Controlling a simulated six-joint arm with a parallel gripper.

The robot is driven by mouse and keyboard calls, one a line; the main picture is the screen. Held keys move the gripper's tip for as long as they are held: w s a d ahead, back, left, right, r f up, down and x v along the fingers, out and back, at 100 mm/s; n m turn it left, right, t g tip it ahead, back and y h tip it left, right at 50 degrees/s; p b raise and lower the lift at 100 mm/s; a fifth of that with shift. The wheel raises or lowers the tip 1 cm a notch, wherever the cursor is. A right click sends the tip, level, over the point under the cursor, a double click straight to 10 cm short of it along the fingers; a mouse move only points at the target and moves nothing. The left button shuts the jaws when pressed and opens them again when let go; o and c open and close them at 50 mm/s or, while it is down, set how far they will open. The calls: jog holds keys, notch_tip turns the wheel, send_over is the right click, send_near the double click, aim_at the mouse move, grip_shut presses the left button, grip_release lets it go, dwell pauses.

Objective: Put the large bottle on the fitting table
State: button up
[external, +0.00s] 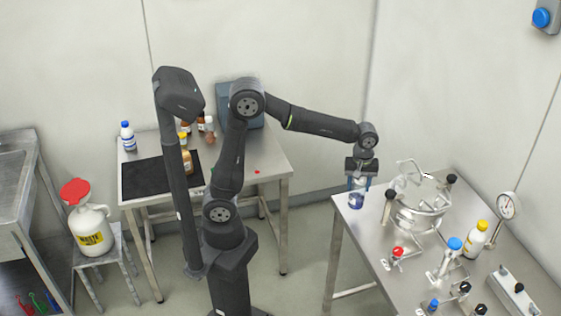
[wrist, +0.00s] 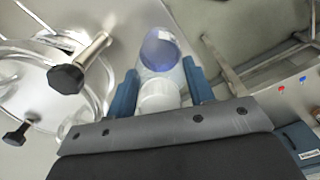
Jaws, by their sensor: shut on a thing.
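My gripper (external: 358,183) points down over the far left corner of the steel table (external: 352,232) on the right. It is shut on a bottle (external: 356,200) with a clear body, something blue in it and a white neck or cap. In the wrist view the bottle (wrist: 158,52) sits between the two blue fingers of my gripper (wrist: 161,88), gripped at its white neck end. The bottle looks upright in the external view. I cannot tell whether its base touches the table.
A steel vessel with clamps (external: 418,212) stands just right of the bottle. A yellow-capped bottle (external: 475,240), a gauge (external: 507,206) and valves crowd the right table. The left table (external: 262,166) carries a black mat (external: 150,178) and several bottles. A waste jug (external: 91,230) stands on a stool.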

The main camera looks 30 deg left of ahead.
jog(key=w+f, duration=0.3)
jog(key=f, duration=0.3)
jog(key=shift+w+a, duration=0.2)
jog(key=shift+w, duration=0.1)
jog(key=shift+f, duration=0.1)
jog(key=shift+f, duration=0.15)
jog(key=o, duration=1.3)
notch_tip(320, 180, up, 12)
jog(key=shift+r, duration=0.2)
